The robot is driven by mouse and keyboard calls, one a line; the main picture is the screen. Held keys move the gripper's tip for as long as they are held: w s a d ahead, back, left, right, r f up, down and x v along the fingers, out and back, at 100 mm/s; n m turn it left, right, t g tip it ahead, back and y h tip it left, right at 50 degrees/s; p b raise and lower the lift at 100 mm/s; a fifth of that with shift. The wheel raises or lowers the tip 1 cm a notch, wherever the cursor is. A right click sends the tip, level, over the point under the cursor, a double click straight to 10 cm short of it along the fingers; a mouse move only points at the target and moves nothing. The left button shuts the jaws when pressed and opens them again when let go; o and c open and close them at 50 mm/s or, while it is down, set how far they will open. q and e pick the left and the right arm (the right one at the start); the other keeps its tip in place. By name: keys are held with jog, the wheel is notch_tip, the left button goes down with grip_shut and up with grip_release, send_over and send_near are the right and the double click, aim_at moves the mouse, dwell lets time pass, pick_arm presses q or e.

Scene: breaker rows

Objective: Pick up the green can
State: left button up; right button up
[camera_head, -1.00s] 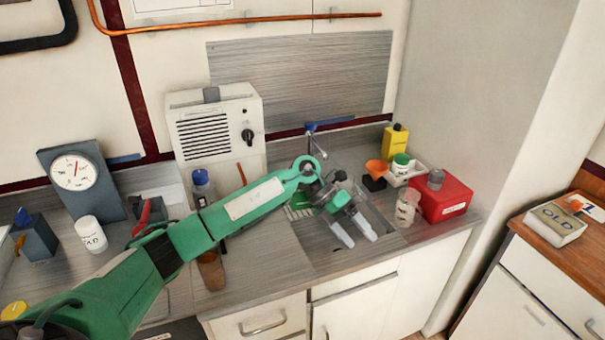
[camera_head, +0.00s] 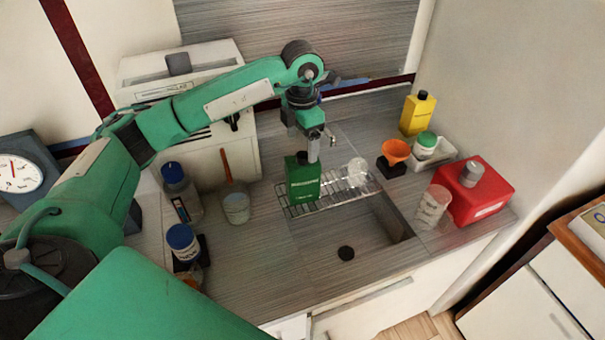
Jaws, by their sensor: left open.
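The green can (camera_head: 304,182) stands upright on a wire rack (camera_head: 338,195) beside the sink. It has a dark cap and pale lettering. My left gripper (camera_head: 314,155) points down right over the top of the can, with its jaws open. One pale finger shows beside the cap; the other is hard to make out. I cannot tell whether the fingers touch the can. My right gripper is out of view.
A clear glass (camera_head: 357,172) stands on the rack to the right. An orange funnel (camera_head: 395,152), yellow bottle (camera_head: 417,113) and red box (camera_head: 473,190) are farther right. A grey cup (camera_head: 236,205) and blue-capped bottles (camera_head: 181,190) stand left.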

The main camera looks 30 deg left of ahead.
aim_at(302, 155)
pick_arm(q)
notch_tip(302, 155, down, 3)
jog(key=shift+w+a+r, duration=0.1)
jog(key=shift+w+r, duration=0.05)
jog(key=shift+f+p, duration=0.4)
jog(key=shift+f, duration=0.1)
jog(key=shift+f+p, duration=0.35)
notch_tip(302, 155, down, 4)
jog(key=shift+r+p, duration=0.25)
jog(key=shift+p, duration=0.5)
jog(key=shift+f, duration=0.4)
jog(key=shift+r, duration=0.1)
grip_shut()
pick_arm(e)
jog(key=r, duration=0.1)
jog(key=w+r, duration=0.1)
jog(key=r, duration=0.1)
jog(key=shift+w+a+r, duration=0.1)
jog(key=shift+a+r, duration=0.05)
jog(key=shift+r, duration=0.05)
